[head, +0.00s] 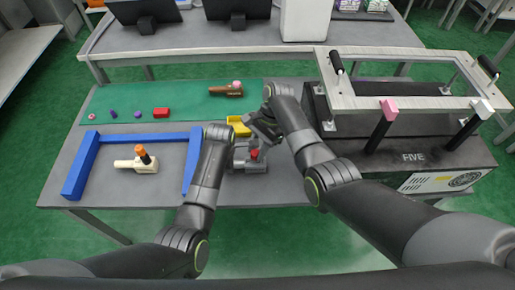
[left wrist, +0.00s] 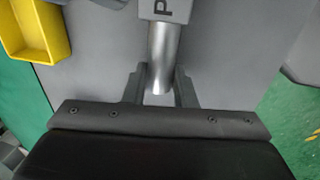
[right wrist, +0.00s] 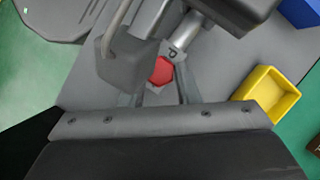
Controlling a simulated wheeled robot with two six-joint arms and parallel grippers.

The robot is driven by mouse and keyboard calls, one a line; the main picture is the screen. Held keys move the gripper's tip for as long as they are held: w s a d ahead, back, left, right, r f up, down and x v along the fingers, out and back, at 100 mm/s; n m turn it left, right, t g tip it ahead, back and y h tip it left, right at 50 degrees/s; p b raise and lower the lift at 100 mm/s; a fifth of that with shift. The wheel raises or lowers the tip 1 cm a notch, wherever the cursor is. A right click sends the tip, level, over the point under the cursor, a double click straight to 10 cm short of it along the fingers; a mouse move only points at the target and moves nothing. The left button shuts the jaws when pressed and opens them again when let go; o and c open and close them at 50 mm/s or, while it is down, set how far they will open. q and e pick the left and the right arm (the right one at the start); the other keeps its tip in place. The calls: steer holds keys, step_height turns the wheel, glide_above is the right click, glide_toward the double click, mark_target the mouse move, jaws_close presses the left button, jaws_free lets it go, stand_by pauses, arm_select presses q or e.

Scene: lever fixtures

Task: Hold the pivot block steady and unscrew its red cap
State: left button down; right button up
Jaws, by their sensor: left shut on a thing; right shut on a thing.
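The pivot block (head: 249,164) is a grey fixture near the table's front edge, with a red cap (head: 254,154) on it. In the left wrist view, my left gripper (left wrist: 160,78) is shut on the block's silver round bar (left wrist: 160,50), just below the part marked P (left wrist: 166,9). In the right wrist view, my right gripper (right wrist: 161,82) is shut on the red cap (right wrist: 161,70), a finger on either side. In the head view the left fingertips are hidden.
A yellow bin (head: 240,127) stands just behind the block. A blue frame (head: 80,165) and a cream lever block (head: 139,164) are left. A black box marked FIVE (head: 425,172), with upright levers, fills the right. A brown piece with pink cap (head: 226,91) lies on the green mat.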

steer(key=shift+r, duration=1.3)
arm_select(q)
steer(key=c, duration=1.1)
jaws_free()
steer(key=shift+r, duration=0.1)
